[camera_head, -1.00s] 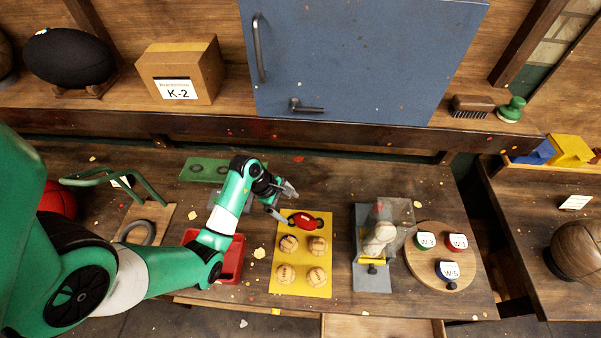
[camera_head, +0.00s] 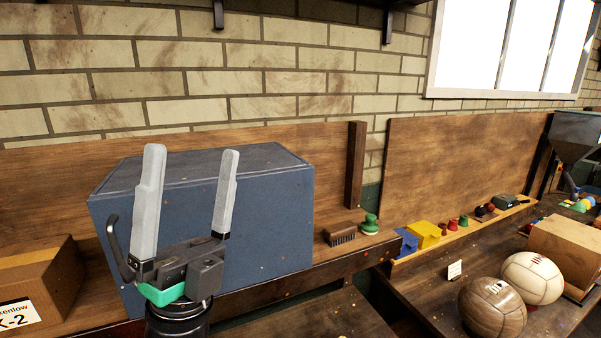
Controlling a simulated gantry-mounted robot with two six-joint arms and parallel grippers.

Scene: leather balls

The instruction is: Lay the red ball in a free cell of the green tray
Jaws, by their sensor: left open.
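My left gripper (camera_head: 192,154) stands upright in the head view, left of the middle, in front of the blue cabinet. Its two pale grey fingers point up and are spread wide apart, with nothing between them. The red ball and the green tray are outside this view, so I cannot see how they lie now. My right gripper is not in view.
The blue cabinet (camera_head: 270,220) stands on the back shelf with a cardboard box (camera_head: 40,288) to its left. A brush (camera_head: 340,236) and a green knob-shaped thing (camera_head: 370,224) lie to its right. A brown ball (camera_head: 491,308) and a white ball (camera_head: 532,278) rest on the right bench.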

